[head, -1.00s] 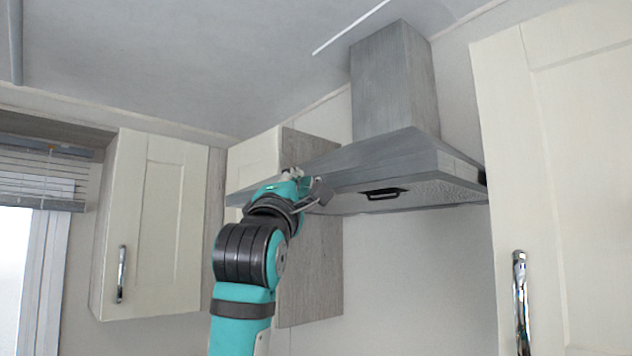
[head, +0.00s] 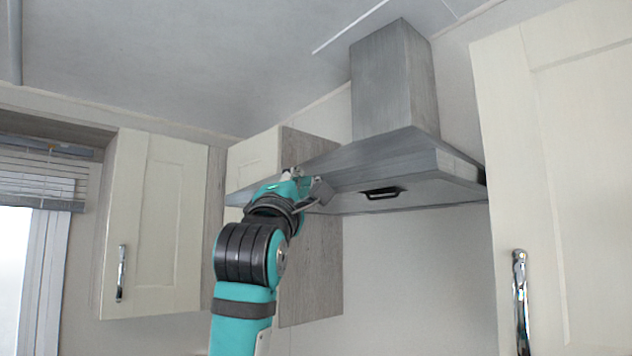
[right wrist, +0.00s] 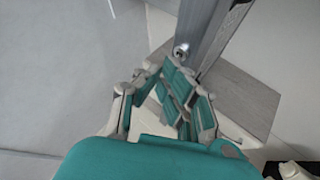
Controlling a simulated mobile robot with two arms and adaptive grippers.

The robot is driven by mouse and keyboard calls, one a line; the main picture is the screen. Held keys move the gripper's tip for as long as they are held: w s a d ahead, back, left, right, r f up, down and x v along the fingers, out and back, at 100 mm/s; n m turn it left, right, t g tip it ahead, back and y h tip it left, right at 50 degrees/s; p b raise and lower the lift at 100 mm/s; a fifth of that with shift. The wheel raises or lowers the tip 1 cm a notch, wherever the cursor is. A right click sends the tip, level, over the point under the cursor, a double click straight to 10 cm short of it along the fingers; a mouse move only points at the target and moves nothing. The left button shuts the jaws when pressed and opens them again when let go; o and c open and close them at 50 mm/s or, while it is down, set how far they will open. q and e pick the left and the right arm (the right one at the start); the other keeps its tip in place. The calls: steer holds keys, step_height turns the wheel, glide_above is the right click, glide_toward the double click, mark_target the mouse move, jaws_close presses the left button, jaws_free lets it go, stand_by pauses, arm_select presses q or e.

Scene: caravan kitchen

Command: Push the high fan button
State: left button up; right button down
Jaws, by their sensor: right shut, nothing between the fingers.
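The grey range hood (head: 385,160) hangs on the wall in the head view, with a square chimney above and a dark handle (head: 382,193) under it. My right gripper (head: 318,196) is at the hood's front lower edge, left of the handle. In the right wrist view, its shut, empty fingers (right wrist: 186,100) are close to the hood's front strip (right wrist: 203,35). A small round silver knob or button (right wrist: 181,50) shows on that strip just beyond the fingers. I cannot tell whether they touch. The fan buttons cannot be made out in the head view. My left gripper is not in view.
A cream cabinet (head: 155,220) hangs at the left and another (head: 570,180) at the right, both with metal handles. A cabinet with a grey wood side (head: 312,260) is behind my right arm. The wall below the hood is clear.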

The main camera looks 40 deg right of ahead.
stand_by(0.4)
steer(key=shift+d, duration=0.45)
steer(key=shift+a, duration=0.45)
steer(key=a, duration=0.6)
steer(key=shift+s, duration=0.3)
stand_by(1.6)
